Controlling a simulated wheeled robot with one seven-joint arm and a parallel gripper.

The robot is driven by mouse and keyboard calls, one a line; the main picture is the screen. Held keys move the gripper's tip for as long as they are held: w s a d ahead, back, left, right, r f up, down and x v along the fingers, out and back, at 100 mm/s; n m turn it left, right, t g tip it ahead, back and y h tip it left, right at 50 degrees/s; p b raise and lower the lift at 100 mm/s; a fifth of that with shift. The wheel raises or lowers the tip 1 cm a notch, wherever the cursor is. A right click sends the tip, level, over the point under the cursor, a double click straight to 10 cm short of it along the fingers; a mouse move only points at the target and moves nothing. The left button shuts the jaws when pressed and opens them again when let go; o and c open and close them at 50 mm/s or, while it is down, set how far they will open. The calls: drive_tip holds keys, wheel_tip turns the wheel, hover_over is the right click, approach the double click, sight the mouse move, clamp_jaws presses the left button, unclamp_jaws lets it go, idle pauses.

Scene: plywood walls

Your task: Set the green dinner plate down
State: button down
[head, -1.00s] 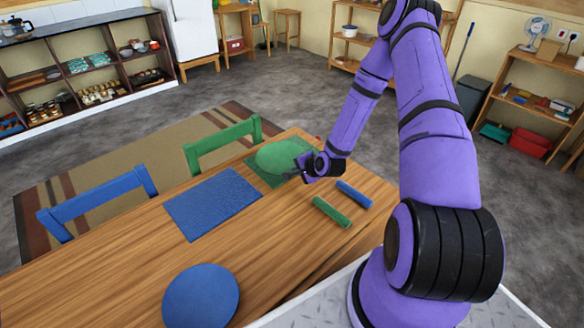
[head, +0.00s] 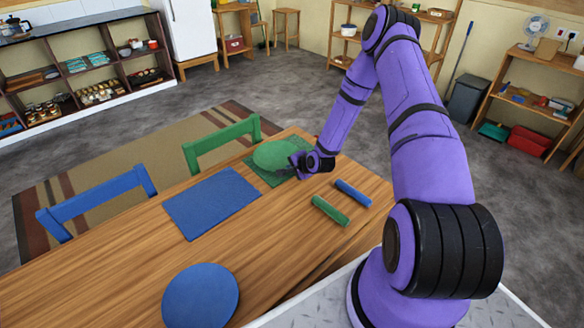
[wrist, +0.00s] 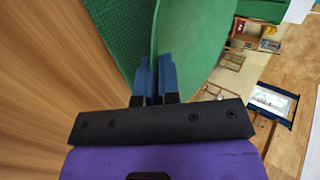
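The green dinner plate (head: 272,155) is over the green placemat (head: 262,177) at the table's far end. My gripper (head: 298,163) is at the plate's near right edge. In the wrist view my gripper (wrist: 156,80) has its blue fingers shut on the rim of the plate (wrist: 195,40), one on each side. The textured green placemat (wrist: 112,30) lies beside the plate's face there. I cannot tell whether the plate's underside touches the mat. The plate hides part of the mat.
On the wooden table (head: 120,270) are a blue placemat (head: 211,203), a blue plate (head: 201,296), a green roll (head: 330,211) and a blue roll (head: 353,193). A green chair (head: 222,142) and a blue chair (head: 98,203) stand along the far side.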

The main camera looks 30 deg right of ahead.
drive_tip(key=c, duration=1.6)
unclamp_jaws()
drive_tip(key=shift+f, duration=0.1)
drive_tip(key=shift+r, duration=0.2)
drive_tip(key=v, duration=1.2)
drive_tip(key=s+a+r+n+g+h, duration=0.25)
drive_tip(key=r+n, duration=0.25)
drive_tip(key=r, duration=0.9)
drive_tip(key=s+a+r+n+g+h, duration=0.1)
drive_tip(key=s+a+r+n, duration=0.2)
drive_tip(key=r, duration=1.1)
drive_tip(key=s+a+r+n, duration=0.2)
drive_tip(key=s+r, duration=0.3)
drive_tip(key=s, duration=0.3)
drive_tip(key=s+a+r+n+y, duration=0.1)
drive_tip(key=s+a+r+n, duration=0.2)
drive_tip(key=s+r, duration=0.3)
drive_tip(key=s+a+r+n+g, duration=0.1)
drive_tip(key=s+a+r, duration=0.3)
drive_tip(key=s, duration=0.6)
drive_tip(key=shift+r+n+y, duration=0.25)
drive_tip(key=shift+r+n, duration=0.65)
